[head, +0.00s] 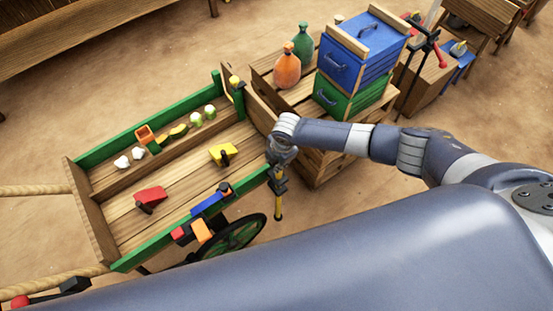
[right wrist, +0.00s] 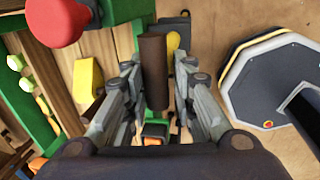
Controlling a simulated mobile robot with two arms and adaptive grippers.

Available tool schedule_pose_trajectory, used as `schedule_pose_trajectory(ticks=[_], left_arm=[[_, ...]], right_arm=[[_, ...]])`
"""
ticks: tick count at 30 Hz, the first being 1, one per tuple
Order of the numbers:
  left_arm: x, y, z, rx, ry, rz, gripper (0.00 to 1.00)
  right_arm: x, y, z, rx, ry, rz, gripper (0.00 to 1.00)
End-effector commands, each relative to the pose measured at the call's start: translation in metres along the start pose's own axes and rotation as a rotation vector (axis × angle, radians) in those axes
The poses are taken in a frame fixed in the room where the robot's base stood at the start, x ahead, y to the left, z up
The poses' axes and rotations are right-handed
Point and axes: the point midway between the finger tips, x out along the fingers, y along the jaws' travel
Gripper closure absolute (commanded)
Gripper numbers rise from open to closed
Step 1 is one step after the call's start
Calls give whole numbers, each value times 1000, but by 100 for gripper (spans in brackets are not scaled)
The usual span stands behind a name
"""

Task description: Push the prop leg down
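The prop leg (head: 278,207) is a thin yellow and dark leg at the near right corner of the wooden cart (head: 121,265). It hangs beside the green side rail, and its upper part is hidden by my right gripper (head: 279,168). In the right wrist view, my right gripper (right wrist: 157,70) has its two fingers spread. A dark brown bar (right wrist: 153,58) shows between them, with a gap on each side; I cannot tell whether it is part of the leg. My left gripper does not show.
A wooden crate with green (head: 345,101) and blue (head: 347,70) boxes and two bottles stands behind my right arm.

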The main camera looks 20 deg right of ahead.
Motion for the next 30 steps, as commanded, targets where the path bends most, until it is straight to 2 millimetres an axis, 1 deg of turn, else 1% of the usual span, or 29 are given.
schedule_pose_trajectory(ticks=[1, 4, 8, 11, 21, 24, 27, 30], left_arm=[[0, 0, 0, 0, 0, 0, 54], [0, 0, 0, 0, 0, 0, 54], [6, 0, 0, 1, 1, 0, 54], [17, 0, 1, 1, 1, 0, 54], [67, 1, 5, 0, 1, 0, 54], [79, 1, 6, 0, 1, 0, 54], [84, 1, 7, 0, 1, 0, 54], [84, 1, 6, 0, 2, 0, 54]], right_arm=[[-1, 3, 0, -1, 0, 7, 100], [-1, 4, 0, -1, 0, 9, 100], [6, 3, 0, -2, 1, 11, 100], [18, 1, 0, -1, 1, 12, 100], [79, -10, 0, -2, 1, 14, 100], [94, -12, 0, -3, 0, 16, 100], [100, -12, 1, -3, 0, 17, 100], [101, -12, 1, -3, -1, 18, 100]])
